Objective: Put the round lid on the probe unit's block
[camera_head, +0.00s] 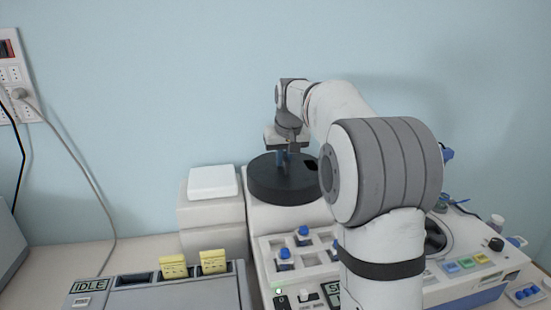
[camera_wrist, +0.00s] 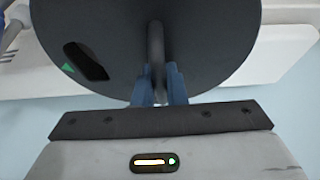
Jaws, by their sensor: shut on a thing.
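The round lid (camera_head: 264,183) is a dark grey disc with a raised bar handle, a slot and a small green triangle on top. It also fills the upper part of the wrist view (camera_wrist: 210,50). My gripper (camera_head: 285,158) is above the lid, its blue fingers shut on the lid's handle; the fingers (camera_wrist: 160,85) also show in the wrist view. The lid is over the rear of the white probe unit (camera_head: 262,222), at its left part. The block's top is hidden under the lid, so I cannot tell whether the lid touches it.
A white box with a pale lid (camera_head: 212,181) stands just left of the round lid. Blue-capped bottles (camera_head: 303,237) sit in the rack in front. A grey device with yellow holders (camera_head: 213,262) is at front left. The wall is close behind.

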